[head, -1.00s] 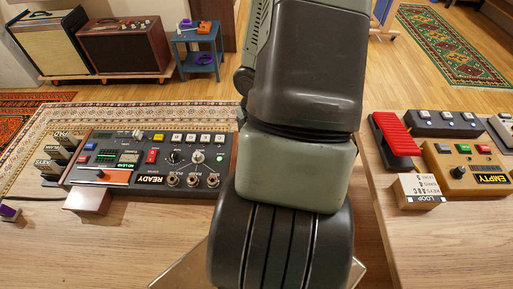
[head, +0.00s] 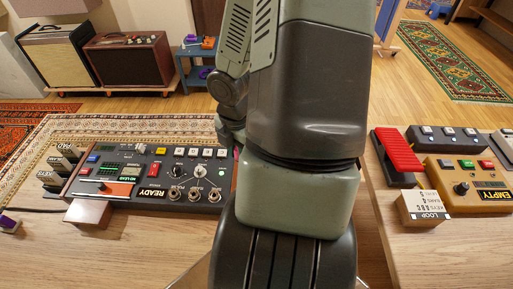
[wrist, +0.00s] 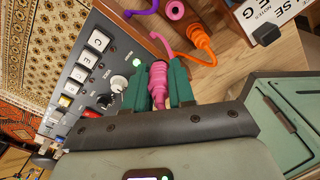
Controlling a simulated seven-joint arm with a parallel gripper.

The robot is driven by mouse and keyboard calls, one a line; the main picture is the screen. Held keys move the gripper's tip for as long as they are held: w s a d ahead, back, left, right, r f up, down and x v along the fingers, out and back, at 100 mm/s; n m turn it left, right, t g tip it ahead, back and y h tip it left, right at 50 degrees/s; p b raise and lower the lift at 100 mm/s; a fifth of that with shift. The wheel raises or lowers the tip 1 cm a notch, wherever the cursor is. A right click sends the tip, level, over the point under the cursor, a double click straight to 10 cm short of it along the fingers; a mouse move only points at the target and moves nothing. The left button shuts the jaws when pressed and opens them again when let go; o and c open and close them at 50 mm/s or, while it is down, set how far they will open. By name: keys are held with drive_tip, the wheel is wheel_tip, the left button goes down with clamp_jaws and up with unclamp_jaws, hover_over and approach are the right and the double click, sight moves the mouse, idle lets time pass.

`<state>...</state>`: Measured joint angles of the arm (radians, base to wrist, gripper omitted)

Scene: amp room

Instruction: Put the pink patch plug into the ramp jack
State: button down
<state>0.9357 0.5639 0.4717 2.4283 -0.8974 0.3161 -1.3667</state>
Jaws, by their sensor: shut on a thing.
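In the wrist view my gripper (wrist: 158,92) is shut on the pink patch plug (wrist: 158,76), which sits between its two green fingers. A pink cable (wrist: 163,42) runs from the plug toward the top of the picture. The gripper is beside the control panel (wrist: 75,90), over wood. In the head view the panel (head: 128,162) shows three round jacks (head: 194,194) in a row at its lower right; their labels are too small to read, so I cannot tell which is ramp.
In the wrist view an orange plug (wrist: 204,43), a purple cable (wrist: 141,13) and a pink ring-shaped part (wrist: 175,9) are near the top. The head view shows a white-topped LOOP box (head: 422,207), a red pedal (head: 398,152) and an orange EMPTY box (head: 470,185) at right.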

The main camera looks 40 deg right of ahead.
drive_tip(key=shift+w+a+f+n, duration=0.55)
drive_tip(key=shift+a+n, duration=0.2)
drive_tip(key=shift+a, duration=1.5)
drive_tip(key=shift+w+a+f+n, duration=0.6)
drive_tip(key=shift+a+n, duration=0.1)
drive_tip(key=shift+a, duration=1.55)
drive_tip(key=shift+w+a+f+n, duration=0.55)
drive_tip(key=shift+a+n, duration=0.2)
drive_tip(key=shift+a, duration=1.5)
drive_tip(key=shift+f, duration=1.4)
drive_tip(key=shift+c, duration=2.4)
unclamp_jaws()
drive_tip(key=shift+r, duration=0.1)
wheel_tip(320, 180, up, 7)
